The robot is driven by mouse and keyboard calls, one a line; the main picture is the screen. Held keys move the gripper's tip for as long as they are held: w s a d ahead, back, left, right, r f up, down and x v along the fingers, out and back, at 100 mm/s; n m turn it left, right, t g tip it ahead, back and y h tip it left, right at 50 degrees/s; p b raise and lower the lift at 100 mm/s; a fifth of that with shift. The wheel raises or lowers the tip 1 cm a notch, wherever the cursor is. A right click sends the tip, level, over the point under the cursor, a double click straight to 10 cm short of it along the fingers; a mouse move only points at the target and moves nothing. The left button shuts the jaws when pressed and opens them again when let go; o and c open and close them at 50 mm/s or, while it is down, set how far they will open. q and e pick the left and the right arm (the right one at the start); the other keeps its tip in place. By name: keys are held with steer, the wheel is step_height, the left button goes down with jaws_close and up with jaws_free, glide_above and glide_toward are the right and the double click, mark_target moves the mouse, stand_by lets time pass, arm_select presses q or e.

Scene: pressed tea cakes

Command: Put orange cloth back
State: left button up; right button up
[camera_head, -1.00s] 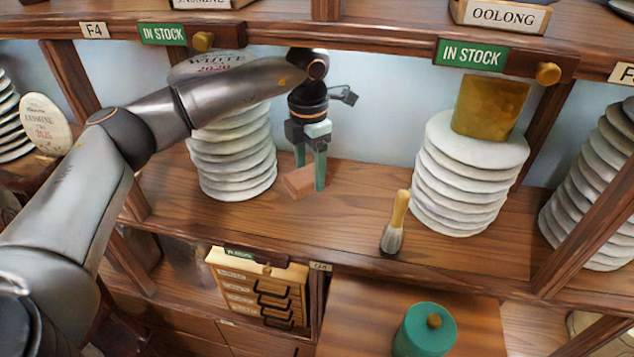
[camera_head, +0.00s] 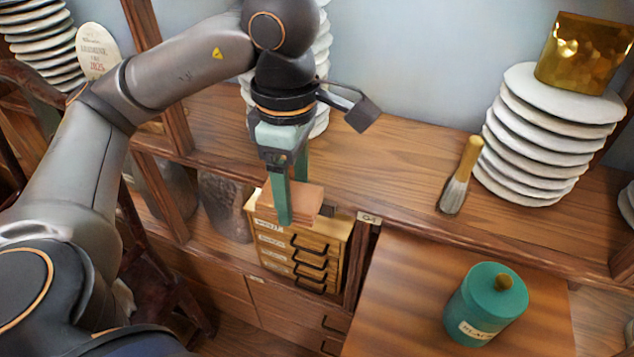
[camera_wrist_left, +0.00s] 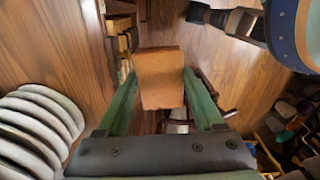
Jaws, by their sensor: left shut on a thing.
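The orange cloth (camera_head: 300,202) is a folded, brownish-orange block. My left gripper (camera_head: 290,200) is shut on it, with the green fingers at its two sides. In the head view the cloth appears in front of the shelf edge, over the top of a small wooden drawer cabinet (camera_head: 278,240). I cannot tell whether it touches the cabinet. In the left wrist view the cloth (camera_wrist_left: 161,78) sits between the green fingers (camera_wrist_left: 160,100). My right gripper is not seen.
A teal lidded canister (camera_head: 486,305) stands lower right. Another cake stack (camera_head: 321,60) is behind my arm.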

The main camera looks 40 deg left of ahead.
arm_select(q)
steer(key=s, duration=0.1)
steer(key=s+a+f+m, duration=0.1)
steer(key=shift+s, duration=0.35)
steer(key=shift+w+r, duration=0.1)
steer(key=shift+w, duration=0.05)
steer(key=p, duration=0.2)
glide_above(326, 171)
step_height(326, 171, down, 2)
steer(key=shift+d+f, duration=0.1)
steer(key=shift+f, duration=0.15)
step_height(326, 171, down, 4)
steer(key=shift+f+p, duration=0.1)
steer(key=shift+p, duration=0.3)
steer(key=shift+f, duration=0.2)
steer(key=shift+f, duration=0.1)
